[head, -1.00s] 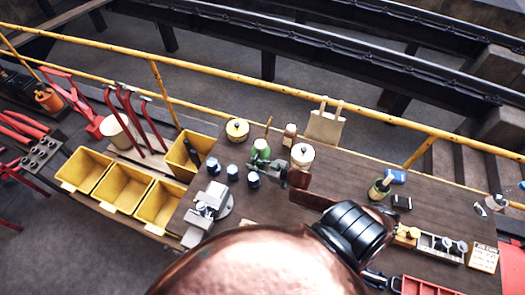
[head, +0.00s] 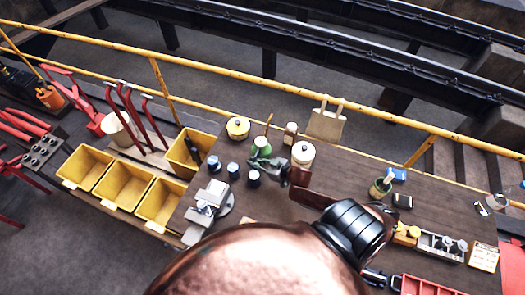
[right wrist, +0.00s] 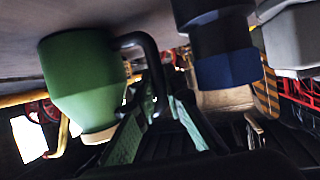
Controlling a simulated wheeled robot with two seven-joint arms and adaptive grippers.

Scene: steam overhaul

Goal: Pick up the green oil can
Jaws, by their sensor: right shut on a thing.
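The green oil can (head: 261,146) stands near the back of the brown bench, left of a cream-lidded pot. In the right wrist view the can's green body (right wrist: 82,80) is at the left, with its dark curved handle (right wrist: 150,58) reaching to the fingers. My right gripper (head: 268,163) is beside the can, on its near side. In its wrist view the gripper (right wrist: 158,108) is shut on the can's handle. I cannot tell whether the can is clear of the bench. My left gripper is not in view.
Dark blue-topped pieces (head: 233,170) stand left of the can, one close to my gripper (right wrist: 225,68). A grey vice (head: 208,205) is at the bench's left. The cream-lidded pot (head: 303,154) and a small brown bottle (head: 290,133) are close on the right. Yellow bins (head: 125,186) sit left.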

